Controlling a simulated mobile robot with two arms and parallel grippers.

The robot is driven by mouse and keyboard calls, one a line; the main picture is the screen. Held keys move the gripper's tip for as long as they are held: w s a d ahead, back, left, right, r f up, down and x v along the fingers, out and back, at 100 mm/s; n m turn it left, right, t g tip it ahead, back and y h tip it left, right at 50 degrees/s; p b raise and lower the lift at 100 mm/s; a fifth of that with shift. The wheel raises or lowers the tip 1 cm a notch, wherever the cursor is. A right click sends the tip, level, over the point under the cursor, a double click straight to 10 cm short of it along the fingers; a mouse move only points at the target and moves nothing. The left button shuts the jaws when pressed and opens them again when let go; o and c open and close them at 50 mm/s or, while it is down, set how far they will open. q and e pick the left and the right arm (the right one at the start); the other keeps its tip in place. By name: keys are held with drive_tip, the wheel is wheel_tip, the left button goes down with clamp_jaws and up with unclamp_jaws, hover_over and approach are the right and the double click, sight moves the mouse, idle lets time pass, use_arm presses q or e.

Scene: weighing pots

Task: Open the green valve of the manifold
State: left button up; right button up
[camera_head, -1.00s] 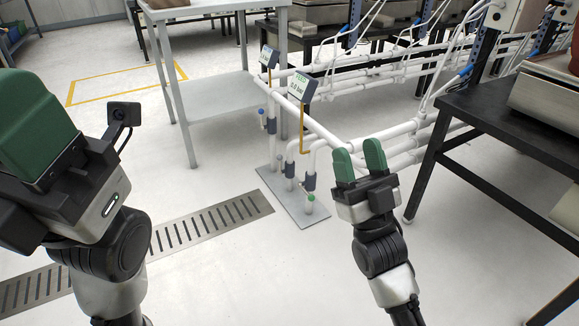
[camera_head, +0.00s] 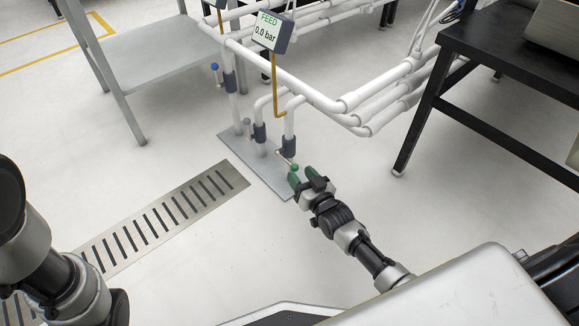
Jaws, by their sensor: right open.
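The manifold of white pipes (camera_head: 290,122) rises from a grey floor plate (camera_head: 232,140). The green valve (camera_head: 295,167) is a small green ball on a short lever, low on the front pipe, near the front of the plate. The display (camera_head: 267,31) above reads "FEED 0.0 bar". Only links of my left arm show at the lower left; its gripper is out of view.
A blue-knobbed valve (camera_head: 214,67) and a grey-knobbed valve (camera_head: 246,122) stand farther back on the manifold. A black table (camera_head: 510,48) is at the right, a grey table (camera_head: 165,68) at the upper left. A floor drain grate (camera_head: 165,220) lies left of the plate.

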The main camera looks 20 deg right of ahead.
sight(294, 166)
drive_tip(key=w, duration=0.1)
drive_tip(key=w+b, duration=0.1)
drive_tip(key=w, duration=0.1)
drive_tip(key=w+b, duration=0.1)
drive_tip(key=shift+w+a+f, duration=0.2)
drive_tip(key=shift+a, duration=0.15)
drive_tip(key=shift+w+a+r+b, duration=0.1)
drive_tip(key=shift+w+r+b, duration=0.1)
drive_tip(key=shift+w+b, duration=0.3)
drive_tip(key=shift+w, duration=0.1)
clamp_jaws()
